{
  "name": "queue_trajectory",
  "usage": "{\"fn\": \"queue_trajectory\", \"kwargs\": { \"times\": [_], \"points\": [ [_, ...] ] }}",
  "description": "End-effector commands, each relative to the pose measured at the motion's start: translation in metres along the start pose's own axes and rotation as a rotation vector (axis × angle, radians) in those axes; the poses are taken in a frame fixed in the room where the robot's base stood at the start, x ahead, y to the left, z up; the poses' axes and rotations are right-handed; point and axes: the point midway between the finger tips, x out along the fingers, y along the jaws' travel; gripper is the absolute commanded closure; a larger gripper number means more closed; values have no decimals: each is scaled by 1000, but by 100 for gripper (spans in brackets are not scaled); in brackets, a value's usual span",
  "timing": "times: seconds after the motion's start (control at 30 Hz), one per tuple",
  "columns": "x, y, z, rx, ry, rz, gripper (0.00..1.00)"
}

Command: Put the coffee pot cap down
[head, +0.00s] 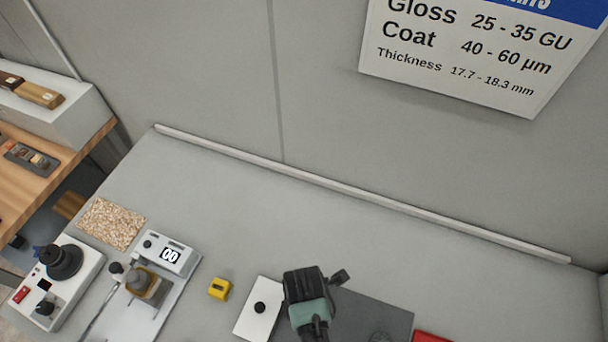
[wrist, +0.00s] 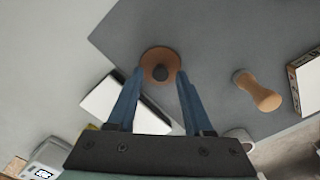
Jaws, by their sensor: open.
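The coffee pot cap, seemingly the round brown disc with a dark knob (wrist: 160,64), shows in the wrist view over the dark grey mat (wrist: 225,35). It lies just beyond and between the tips of my gripper (wrist: 160,78). The two blue fingers are apart, one on each side of the knob. I cannot tell whether they touch the cap. In the head view my gripper (head: 308,298) is over the left part of the mat (head: 375,312) and hides the cap. A wooden waisted piece (wrist: 257,91) is to the right in the wrist view.
A white plate with a black knob (head: 260,307) is beside the mat. A yellow block (head: 219,288), a scale with a jar (head: 148,285) and a control box (head: 58,280) stand further left. A red item (head: 430,337) is at the right. The bench behind is clear.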

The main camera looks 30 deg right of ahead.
Motion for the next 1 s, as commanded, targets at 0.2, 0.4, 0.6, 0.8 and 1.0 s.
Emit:
{"fn": "queue_trajectory", "kwargs": {
  "times": [0.2, 0.4, 0.6, 0.8, 1.0],
  "points": [
    [-33, 1, 0, -1, -1, 5, 49],
    [-74, 1, 0, -1, -1, 5, 49],
    [-104, 1, 0, -1, 0, 3, 49],
    [-116, 0, 0, -1, 0, 1, 49],
    [-116, 1, 0, 1, 0, 3, 49]
  ]
}}
